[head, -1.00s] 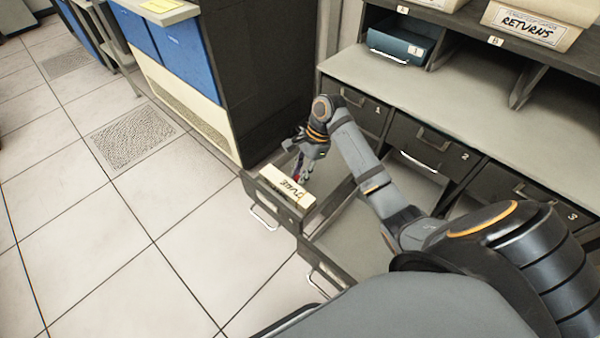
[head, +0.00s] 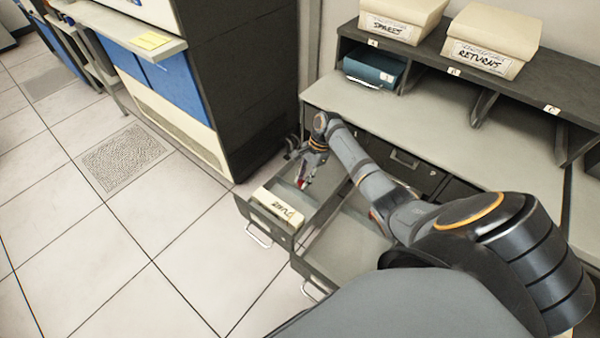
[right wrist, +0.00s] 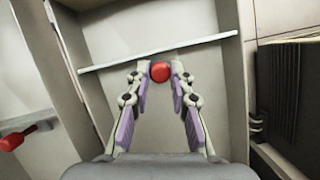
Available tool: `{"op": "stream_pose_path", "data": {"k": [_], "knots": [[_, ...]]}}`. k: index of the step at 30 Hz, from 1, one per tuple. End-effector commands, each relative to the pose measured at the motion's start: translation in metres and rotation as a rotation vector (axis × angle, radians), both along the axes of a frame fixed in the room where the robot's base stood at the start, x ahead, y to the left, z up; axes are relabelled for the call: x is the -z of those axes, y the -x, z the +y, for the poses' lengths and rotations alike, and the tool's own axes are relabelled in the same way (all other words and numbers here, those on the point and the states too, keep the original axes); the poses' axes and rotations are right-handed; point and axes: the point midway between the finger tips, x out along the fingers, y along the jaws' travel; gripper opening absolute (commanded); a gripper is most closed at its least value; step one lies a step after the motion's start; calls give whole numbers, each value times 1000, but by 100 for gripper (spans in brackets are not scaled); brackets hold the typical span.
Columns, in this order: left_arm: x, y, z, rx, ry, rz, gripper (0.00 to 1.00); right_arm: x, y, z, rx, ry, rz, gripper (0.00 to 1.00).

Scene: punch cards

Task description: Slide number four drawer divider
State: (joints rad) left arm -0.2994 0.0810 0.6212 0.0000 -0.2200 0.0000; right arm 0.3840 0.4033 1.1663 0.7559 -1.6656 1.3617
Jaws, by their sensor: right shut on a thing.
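My right gripper (head: 303,181) reaches into the open left drawer (head: 284,235). In the right wrist view the gripper (right wrist: 160,75) is shut on a red knob (right wrist: 160,71). The knob is at a thin divider with a pale top edge (right wrist: 205,45) that spans the drawer. A cream card block (head: 277,206) with a handwritten label sits at the front of this drawer, apart from the gripper. The number on the open drawer is not readable. My left gripper is not in view.
A second open drawer (head: 345,250) is beside it, with another red knob (right wrist: 10,141). A dark machine cabinet (head: 235,85) stands at the left. The desk top (head: 420,120) above is mostly clear. Boxes marked SPARES (head: 400,20) and RETURNS (head: 490,45) sit on the shelf.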

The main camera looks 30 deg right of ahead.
Motion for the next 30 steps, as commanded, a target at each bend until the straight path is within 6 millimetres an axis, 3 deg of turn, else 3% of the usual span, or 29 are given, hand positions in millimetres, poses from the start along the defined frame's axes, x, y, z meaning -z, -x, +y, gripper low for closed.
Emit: {"op": "stream_pose_path", "data": {"k": [4,5,10,20,23,30], "knots": [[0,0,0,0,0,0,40,-1,-1,0,0,1,-3,0],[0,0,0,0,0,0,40,-1,-1,0,0,1,-3,24],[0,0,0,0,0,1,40,-1,0,0,-1,1,-1,45],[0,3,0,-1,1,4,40,-5,0,-2,-1,1,-1,45],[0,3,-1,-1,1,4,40,-19,-1,-8,0,3,-2,45],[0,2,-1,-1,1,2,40,-73,-3,-30,-1,4,-4,45]]}}
